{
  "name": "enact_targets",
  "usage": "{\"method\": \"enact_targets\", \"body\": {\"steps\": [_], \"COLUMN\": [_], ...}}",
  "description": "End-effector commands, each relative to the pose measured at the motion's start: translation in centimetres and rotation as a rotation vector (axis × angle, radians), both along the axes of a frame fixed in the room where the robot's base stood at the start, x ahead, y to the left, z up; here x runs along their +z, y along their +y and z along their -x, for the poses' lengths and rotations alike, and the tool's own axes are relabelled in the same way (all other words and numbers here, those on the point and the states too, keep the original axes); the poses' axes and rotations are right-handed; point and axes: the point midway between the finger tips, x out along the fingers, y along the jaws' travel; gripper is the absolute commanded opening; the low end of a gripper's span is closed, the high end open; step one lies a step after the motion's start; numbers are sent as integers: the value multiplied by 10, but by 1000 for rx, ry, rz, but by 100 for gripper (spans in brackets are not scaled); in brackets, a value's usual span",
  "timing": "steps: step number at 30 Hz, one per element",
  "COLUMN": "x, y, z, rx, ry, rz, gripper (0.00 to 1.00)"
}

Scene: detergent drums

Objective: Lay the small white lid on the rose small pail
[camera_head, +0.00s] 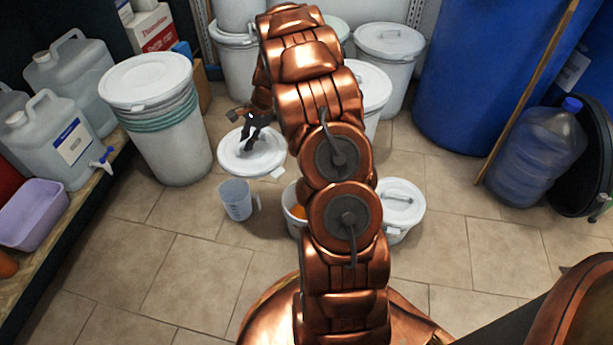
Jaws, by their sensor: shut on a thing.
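My gripper (252,139) is shut on a white lid (268,161) from above. The lid looks roughly level, with a small tab at its lower right edge; how high it is above the floor is hard to tell. An open small pail (291,216) with something orange inside stands below and right of the lid. My arm hides most of this pail, and the visible wall looks whitish. I cannot make out a clearly rose pail.
A grey measuring jug (238,200) stands left of the open pail. A small lidded white pail (404,208) stands right of my arm. A tall white drum (165,125), further lidded drums (390,70) and a water bottle (538,150) stand around. The front floor is clear.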

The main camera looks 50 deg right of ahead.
Motion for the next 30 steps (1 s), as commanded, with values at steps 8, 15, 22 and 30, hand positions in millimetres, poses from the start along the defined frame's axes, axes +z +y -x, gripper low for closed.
{"method": "enact_targets", "body": {"steps": [8, 15, 22, 30], "x": [-81, -120, -131, -144], "y": [-70, -95, -100, -100], "z": [79, 132, 146, 145], "rx": [-265, -396, -420, -420], "ry": [6, 3, 0, -1], "rz": [-7, -5, -3, -2], "gripper": [0, 0, 0, 0]}}
